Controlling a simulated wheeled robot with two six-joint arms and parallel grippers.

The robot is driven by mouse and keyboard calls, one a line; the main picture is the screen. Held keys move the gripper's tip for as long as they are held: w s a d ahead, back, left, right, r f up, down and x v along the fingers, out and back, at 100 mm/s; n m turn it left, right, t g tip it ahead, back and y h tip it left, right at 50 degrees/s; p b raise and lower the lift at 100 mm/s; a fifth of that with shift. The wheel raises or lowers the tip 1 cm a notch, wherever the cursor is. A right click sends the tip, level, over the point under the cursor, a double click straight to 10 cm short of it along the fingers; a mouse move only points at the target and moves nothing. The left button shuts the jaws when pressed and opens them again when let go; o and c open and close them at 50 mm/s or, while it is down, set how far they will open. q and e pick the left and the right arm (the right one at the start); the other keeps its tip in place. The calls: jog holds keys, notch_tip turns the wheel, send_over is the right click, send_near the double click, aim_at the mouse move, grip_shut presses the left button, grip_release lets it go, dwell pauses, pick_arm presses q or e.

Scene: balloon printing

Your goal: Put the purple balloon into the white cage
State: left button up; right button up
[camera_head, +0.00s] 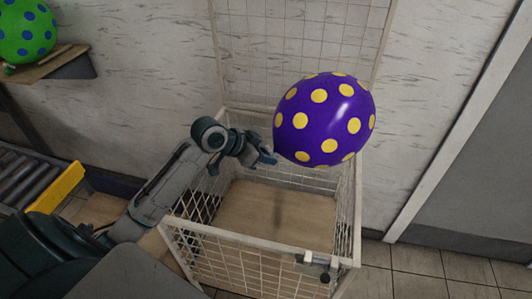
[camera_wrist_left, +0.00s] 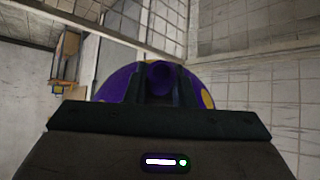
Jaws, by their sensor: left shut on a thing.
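The purple balloon (camera_head: 325,122) has yellow dots and is held in the air above the open white wire cage (camera_head: 262,262). My left gripper (camera_head: 268,158) is at the balloon's lower left side, shut on it. In the left wrist view the balloon (camera_wrist_left: 118,84) shows behind the fingers (camera_wrist_left: 162,88), with a purple part between them. The cage has a flat brown floor and looks empty where it shows. Its tall mesh back panel stands upright against the wall. My right gripper is not in view.
A green balloon with blue dots (camera_head: 26,32) rests on a wooden shelf (camera_head: 45,66) at the upper left. A roller conveyor (camera_head: 30,178) with a yellow end is at the left. A latch (camera_head: 318,262) sits on the cage's front rim. Tiled floor lies at the right.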

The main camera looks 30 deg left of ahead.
pick_arm(q)
jog(key=shift+s+f+b, duration=0.1)
jog(key=shift+f+b, duration=0.6)
jog(key=shift+b, duration=0.05)
notch_tip(320, 180, down, 12)
jog(key=b, duration=0.8)
jog(key=shift+r+b, duration=0.25)
jog(key=shift+b, duration=0.05)
jog(key=o, duration=0.8)
jog(key=shift+o, duration=0.2)
